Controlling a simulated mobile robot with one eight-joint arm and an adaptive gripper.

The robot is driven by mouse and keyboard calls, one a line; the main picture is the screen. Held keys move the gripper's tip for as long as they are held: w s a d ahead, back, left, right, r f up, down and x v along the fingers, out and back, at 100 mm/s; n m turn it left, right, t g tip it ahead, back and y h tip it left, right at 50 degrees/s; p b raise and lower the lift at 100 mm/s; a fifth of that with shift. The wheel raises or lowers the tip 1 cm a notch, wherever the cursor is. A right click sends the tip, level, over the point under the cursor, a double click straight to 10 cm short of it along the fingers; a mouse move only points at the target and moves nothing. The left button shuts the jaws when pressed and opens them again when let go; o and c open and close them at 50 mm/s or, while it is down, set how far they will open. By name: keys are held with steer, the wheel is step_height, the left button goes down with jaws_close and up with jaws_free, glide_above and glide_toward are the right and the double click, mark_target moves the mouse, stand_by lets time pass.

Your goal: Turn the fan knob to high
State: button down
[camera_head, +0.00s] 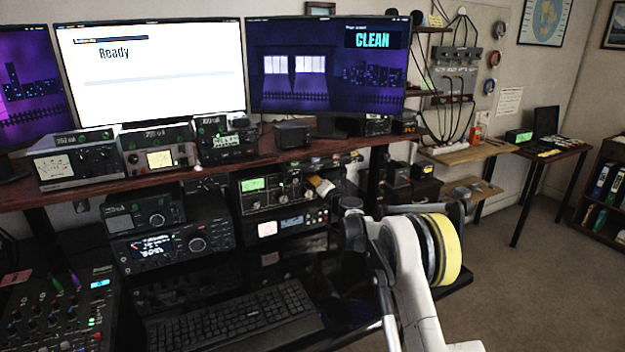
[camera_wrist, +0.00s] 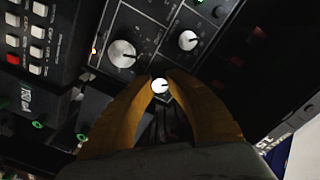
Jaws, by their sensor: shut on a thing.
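My gripper (camera_wrist: 161,80) has two tan fingers that close in on a small round knob (camera_wrist: 160,86) with a white face and a dark pointer mark. The fingertips are at the knob's two sides. I cannot read a label, so the pictures alone do not confirm that it is the fan knob. In the head view my gripper (camera_head: 312,186) is at the front of a black panel unit (camera_head: 262,205) with a green display, under the wooden shelf. The held knob is hidden there by the fingers.
Two larger silver-faced knobs (camera_wrist: 122,53) and (camera_wrist: 188,40) are close to the fingertips on the same panel. A button panel (camera_wrist: 38,35) is at upper left. A keyboard (camera_head: 235,315) lies below, and several radios (camera_head: 170,248) stand left of my gripper.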

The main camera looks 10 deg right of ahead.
steer(key=shift+m, duration=0.3)
steer(key=m+p, duration=0.1)
steer(key=m, duration=0.2)
steer(key=shift+m, duration=0.3)
steer(key=m+p, duration=0.1)
steer(key=m, duration=0.2)
steer(key=shift+m, duration=0.4)
steer(key=m, duration=0.4)
steer(key=shift+p, duration=0.4)
steer(key=shift+m, duration=2.1)
steer(key=c, duration=1.6)
jaws_free()
steer(key=shift+a, duration=0.1)
steer(key=shift+o, duration=0.2)
